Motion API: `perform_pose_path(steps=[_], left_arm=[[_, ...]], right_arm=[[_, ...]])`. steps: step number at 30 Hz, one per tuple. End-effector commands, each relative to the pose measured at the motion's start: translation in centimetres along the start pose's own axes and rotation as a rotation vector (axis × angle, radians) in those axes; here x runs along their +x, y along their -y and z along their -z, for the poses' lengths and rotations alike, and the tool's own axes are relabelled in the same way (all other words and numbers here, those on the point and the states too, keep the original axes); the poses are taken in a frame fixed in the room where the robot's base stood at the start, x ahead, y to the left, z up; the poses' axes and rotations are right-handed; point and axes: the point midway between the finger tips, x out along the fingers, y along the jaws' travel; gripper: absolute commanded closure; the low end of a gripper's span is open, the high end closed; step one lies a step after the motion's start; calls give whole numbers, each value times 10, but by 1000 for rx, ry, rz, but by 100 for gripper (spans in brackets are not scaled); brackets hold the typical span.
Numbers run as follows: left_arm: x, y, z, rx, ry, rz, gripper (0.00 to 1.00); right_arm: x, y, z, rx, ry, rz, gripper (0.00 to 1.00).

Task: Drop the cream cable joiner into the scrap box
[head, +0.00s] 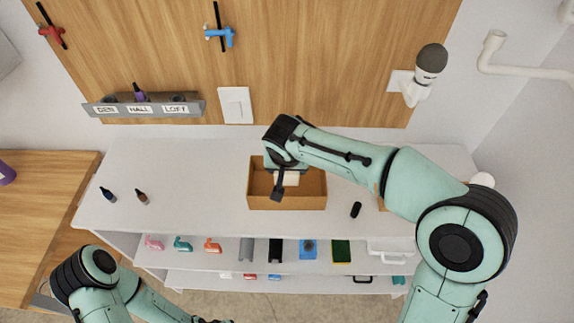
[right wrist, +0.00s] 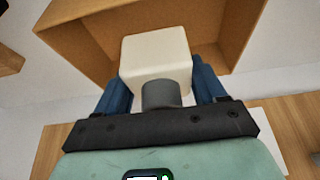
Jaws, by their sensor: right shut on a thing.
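The cream cable joiner (right wrist: 155,56) is a pale block with a grey round part at its near end. My right gripper (right wrist: 160,90) is shut on it, with blue fingers on either side. The joiner also shows in the head view (head: 290,178), partly hidden by my right gripper (head: 284,180). The open brown cardboard scrap box (head: 287,202) stands on the white counter. The joiner is over the box opening; whether it touches the box inside cannot be told. My left gripper (head: 215,321) is barely in view at the bottom edge.
A small black item (head: 356,210) lies right of the box. A shelf below (head: 225,262) holds several coloured items. A labelled rack (head: 140,108) and a lamp (head: 430,65) are on the back wall.

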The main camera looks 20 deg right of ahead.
Motion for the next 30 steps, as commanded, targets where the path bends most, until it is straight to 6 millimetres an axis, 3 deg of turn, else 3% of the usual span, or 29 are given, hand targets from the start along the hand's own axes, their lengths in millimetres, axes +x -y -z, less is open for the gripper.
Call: perform_pose_path(steps=[1,3,14,30], left_arm=[[0,0,0,0,0,0,55],[0,0,0,0,0,0,55],[0,0,0,0,0,0,55],[-6,-3,3,2,-4,-1,55]], right_arm=[[0,0,0,0,0,0,20],[0,0,0,0,0,0,0],[-7,0,0,0,-2,1,0],[-115,1,1,0,-3,4,0]])
